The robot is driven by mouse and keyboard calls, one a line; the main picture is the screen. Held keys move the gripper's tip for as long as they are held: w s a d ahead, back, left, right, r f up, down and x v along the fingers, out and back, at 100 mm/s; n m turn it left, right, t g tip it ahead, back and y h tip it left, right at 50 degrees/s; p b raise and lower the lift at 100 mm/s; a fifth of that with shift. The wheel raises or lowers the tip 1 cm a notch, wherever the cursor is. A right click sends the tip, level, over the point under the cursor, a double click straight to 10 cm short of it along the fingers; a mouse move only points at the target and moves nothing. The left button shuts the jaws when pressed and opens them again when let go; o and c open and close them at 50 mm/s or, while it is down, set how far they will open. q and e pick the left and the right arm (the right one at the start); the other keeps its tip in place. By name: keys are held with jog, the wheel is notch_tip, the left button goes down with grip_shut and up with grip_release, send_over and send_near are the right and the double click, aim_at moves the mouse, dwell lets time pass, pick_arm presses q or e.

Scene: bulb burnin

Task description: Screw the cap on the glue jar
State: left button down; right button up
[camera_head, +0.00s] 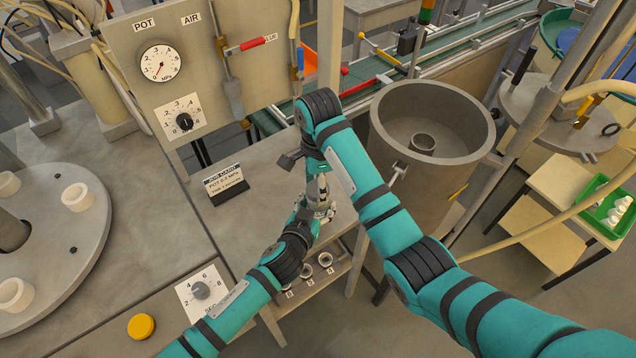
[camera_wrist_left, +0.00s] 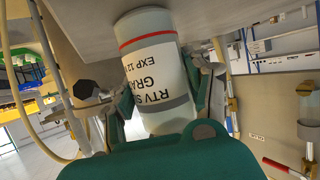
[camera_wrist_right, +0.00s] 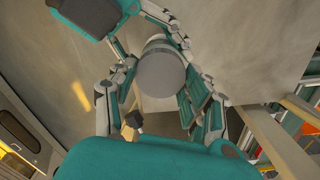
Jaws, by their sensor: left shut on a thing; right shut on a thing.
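The glue jar (camera_wrist_left: 158,75) is pale, with a red stripe, a grey band and black RTV lettering, upside down in the left wrist view. My left gripper (camera_wrist_left: 165,95) is shut on it, one finger on each side. In the head view the jar (camera_head: 320,205) is small and partly covered by both grippers. My right gripper (camera_head: 318,190) comes down from above. In the right wrist view a round grey cap (camera_wrist_right: 162,70) lies between the fingers of my right gripper (camera_wrist_right: 160,85), which is shut on it. The cap's lower edge is hidden, so I cannot tell how it sits on the jar.
A job card (camera_head: 225,180) stands on the bench to the left. Two dials (camera_head: 184,122) are on the panel behind. A large grey pot (camera_head: 430,110) stands close to my right arm. A shelf with numbered rings (camera_head: 325,260) is below the bench edge.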

jog(key=shift+w, duration=0.1)
jog(key=o, duration=0.8)
jog(key=shift+c, duration=0.2)
jog(key=r, duration=0.3)
jog(key=shift+w+r, duration=0.2)
jog(key=shift+r, duration=0.45)
jog(key=shift+s+d+r, duration=0.1)
jog(key=shift+s, duration=0.1)
jog(key=shift+s, duration=0.1)
jog(key=shift+c, duration=0.4)
